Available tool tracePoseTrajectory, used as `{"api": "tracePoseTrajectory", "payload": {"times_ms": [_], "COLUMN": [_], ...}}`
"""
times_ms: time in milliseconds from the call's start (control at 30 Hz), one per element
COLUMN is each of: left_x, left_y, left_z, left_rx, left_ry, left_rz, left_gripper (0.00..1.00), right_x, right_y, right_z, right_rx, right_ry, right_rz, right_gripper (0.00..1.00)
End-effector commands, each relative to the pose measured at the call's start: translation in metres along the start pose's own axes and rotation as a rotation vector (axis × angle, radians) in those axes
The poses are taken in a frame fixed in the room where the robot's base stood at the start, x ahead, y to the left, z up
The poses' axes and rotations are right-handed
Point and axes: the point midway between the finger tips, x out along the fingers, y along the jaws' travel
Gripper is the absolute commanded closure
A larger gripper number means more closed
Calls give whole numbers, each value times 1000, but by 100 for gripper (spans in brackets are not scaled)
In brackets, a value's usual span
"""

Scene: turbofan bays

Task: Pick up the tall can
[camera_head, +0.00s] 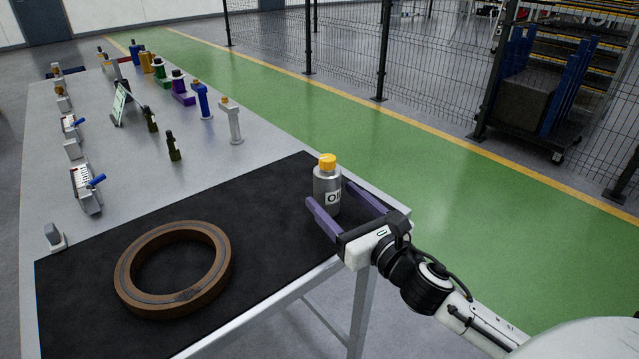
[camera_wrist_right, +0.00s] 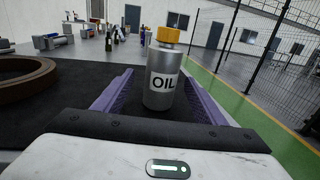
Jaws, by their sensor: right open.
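The tall can is a silver oil can (camera_head: 321,183) with a yellow cap and a white "OIL" label. It stands upright on the black mat (camera_head: 75,285) near the table's right edge. My right gripper (camera_head: 328,206) is open, with its purple fingers on either side of the can. In the right wrist view the can (camera_wrist_right: 162,75) stands between the two fingers (camera_wrist_right: 163,95), with a gap visible on the left side. Whether a finger touches the can is hard to tell. My left gripper is not in view.
A brown ring (camera_head: 217,275) lies on the mat left of the can. Several coloured fittings and dark bottles (camera_head: 173,147) stand farther back on the grey table (camera_head: 110,190). Bare mat lies between ring and can. A green floor strip and mesh fence lie beyond the table's right edge.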

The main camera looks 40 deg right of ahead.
Motion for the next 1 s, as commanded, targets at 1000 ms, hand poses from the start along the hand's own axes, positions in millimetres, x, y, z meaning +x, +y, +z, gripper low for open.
{"api": "tracePoseTrajectory", "payload": {"times_ms": [1000], "left_x": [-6], "left_y": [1], "left_z": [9], "left_rx": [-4], "left_ry": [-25], "left_rz": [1], "left_gripper": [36], "right_x": [84], "right_y": [-2], "right_z": [4], "right_rx": [2], "right_ry": [2], "right_rz": [0], "right_gripper": [39]}}
